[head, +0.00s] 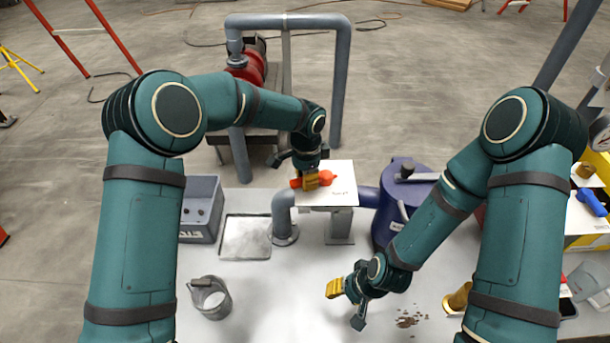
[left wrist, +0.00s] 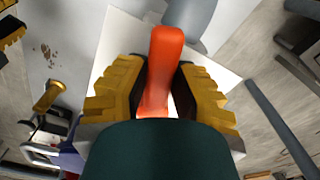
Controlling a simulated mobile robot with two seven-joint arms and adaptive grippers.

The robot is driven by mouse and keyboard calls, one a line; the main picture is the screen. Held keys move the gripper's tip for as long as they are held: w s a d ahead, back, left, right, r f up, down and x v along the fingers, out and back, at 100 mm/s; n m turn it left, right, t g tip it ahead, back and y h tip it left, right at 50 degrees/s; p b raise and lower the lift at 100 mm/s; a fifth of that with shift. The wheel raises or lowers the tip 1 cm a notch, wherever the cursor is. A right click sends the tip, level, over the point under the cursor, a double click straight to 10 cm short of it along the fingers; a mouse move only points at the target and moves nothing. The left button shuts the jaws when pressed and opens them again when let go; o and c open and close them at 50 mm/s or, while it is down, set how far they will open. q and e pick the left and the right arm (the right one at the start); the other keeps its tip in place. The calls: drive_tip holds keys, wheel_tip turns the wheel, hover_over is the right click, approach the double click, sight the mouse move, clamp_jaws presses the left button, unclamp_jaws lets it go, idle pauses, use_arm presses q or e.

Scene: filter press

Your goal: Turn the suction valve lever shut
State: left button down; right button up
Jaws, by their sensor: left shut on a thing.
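The orange-red suction valve lever (head: 328,177) lies over a white plate (head: 341,193) at the back of the bench in the head view. My left gripper (head: 311,181) is shut on the lever from above. In the left wrist view the lever (left wrist: 161,75) stands between the two yellow finger pads of the left gripper (left wrist: 158,88). The valve body under the lever is hidden. My right gripper (head: 347,305) hangs over the front of the bench, apart from the lever. Its finger spread is hard to make out.
A blue drum (head: 385,214) stands right of the plate. A grey control box (head: 201,208), a shallow tray (head: 246,237) and a metal jug (head: 210,298) are at the left. Grey pipes (head: 283,214) rise beside the plate. Brown crumbs (head: 408,320) lie near my right gripper.

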use_arm(q)
drive_tip(key=s+n, duration=0.1)
drive_tip(key=d+n, duration=0.1)
drive_tip(key=n, duration=0.1)
drive_tip(key=shift+s+f+n+b, duration=0.2)
drive_tip(key=shift+s+n+b, duration=0.1)
drive_tip(key=shift+s, duration=0.1)
drive_tip(key=shift+s+d+n, duration=0.35)
drive_tip(key=shift+d+n, duration=0.35)
drive_tip(key=shift+n, duration=1.05)
drive_tip(key=shift+s+d+n, duration=0.4)
drive_tip(key=shift+d+n, duration=0.35)
drive_tip(key=shift+n, duration=0.95)
drive_tip(key=shift+s+d+n, duration=0.35)
drive_tip(key=shift+d+n, duration=0.35)
drive_tip(key=shift+n, duration=1.05)
drive_tip(key=c, duration=0.7)
unclamp_jaws()
drive_tip(key=shift+w+d, duration=0.1)
drive_tip(key=shift+c, duration=0.2)
drive_tip(key=shift+r, duration=0.1)
